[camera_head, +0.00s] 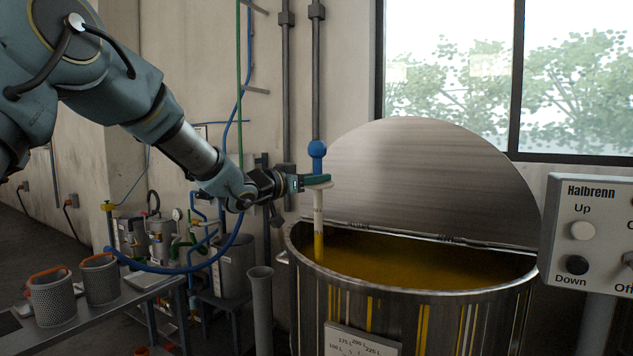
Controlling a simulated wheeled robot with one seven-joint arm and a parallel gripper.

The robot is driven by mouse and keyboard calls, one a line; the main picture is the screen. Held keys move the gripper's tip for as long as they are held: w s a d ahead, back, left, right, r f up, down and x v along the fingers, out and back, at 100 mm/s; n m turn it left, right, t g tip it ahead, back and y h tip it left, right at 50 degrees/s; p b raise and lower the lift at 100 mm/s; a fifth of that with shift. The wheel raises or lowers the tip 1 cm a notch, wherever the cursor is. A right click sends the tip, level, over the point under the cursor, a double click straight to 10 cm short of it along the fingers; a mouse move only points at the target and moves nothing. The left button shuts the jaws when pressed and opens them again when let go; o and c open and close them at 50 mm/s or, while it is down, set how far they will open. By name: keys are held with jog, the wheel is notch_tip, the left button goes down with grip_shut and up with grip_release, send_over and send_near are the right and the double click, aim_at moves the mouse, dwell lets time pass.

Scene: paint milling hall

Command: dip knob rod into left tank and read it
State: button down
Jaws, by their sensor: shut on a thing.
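My gripper (318,183) is shut on the shaft just below the knob, over the left part of a steel tank (405,295). The tank holds yellow-brown liquid (420,260). The rod's lower stretch is yellow and overlaps the liquid in the picture. I cannot tell whether its tip is under the surface or just above it. No mark on the shaft is readable from here.
The tank's half-round lid (415,175) stands raised behind the opening. A Halbrenn control panel (597,232) with Up and Down buttons is close on the right. A bench (150,297) with two mesh baskets (101,280) is at left. A tall grey tube (261,310) stands left of the tank.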

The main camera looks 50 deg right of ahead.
notch_tip(320, 180, up, 13)
jog(key=p, duration=0.9)
jog(key=shift+f, duration=0.2)
jog(key=shift+r, duration=2.6)
